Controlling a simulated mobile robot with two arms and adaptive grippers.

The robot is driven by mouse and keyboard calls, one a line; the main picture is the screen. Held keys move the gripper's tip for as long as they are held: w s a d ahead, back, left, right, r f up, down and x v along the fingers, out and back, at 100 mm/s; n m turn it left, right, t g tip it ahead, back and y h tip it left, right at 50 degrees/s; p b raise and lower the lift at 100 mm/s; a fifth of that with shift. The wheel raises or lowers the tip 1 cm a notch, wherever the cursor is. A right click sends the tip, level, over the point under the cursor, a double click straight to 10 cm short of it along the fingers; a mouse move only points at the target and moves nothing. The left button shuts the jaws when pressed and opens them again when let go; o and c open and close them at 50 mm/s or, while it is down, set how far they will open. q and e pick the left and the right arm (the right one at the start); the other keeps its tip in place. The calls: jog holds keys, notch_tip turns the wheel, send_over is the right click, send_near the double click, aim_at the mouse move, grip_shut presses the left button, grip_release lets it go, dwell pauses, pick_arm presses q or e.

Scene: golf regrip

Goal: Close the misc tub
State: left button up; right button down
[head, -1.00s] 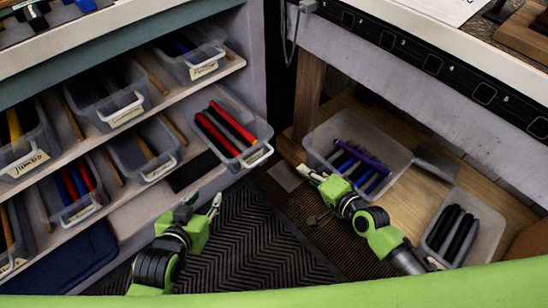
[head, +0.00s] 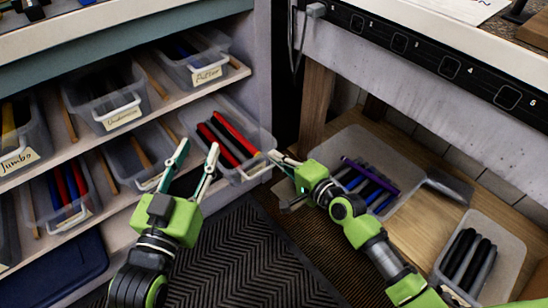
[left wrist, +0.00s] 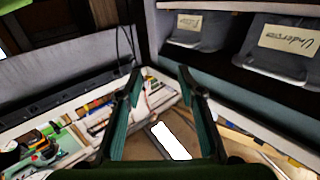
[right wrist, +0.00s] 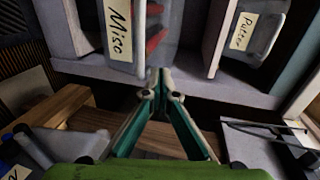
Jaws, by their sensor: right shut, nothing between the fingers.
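The misc tub (head: 254,176) is a clear tub of red and black grips on the middle shelf of the left unit. Its front sticks out past the shelf edge. Its Misc label (right wrist: 118,27) shows in the right wrist view. My right gripper (head: 272,156) is shut and empty, with its tips at the tub's front right corner; I cannot tell whether they touch. It also shows shut in the right wrist view (right wrist: 157,78). My left gripper (head: 199,148) is open and empty, left of the tub; its spread fingers also show in the left wrist view (left wrist: 160,75).
An Underwoman-like labelled tub (head: 119,114) and a Putter tub (head: 207,73) stand on the shelf above. Dark mat floor (head: 245,255) is clear.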

pick_arm(q)
jog(key=shift+d+r+t, duration=0.1)
jog(key=shift+r+t, duration=0.4)
jog(key=shift+r, duration=0.5)
pick_arm(e)
jog(key=shift+w+a+f, duration=0.15)
jog(key=shift+w+a, duration=0.2)
jog(key=shift+w, duration=0.15)
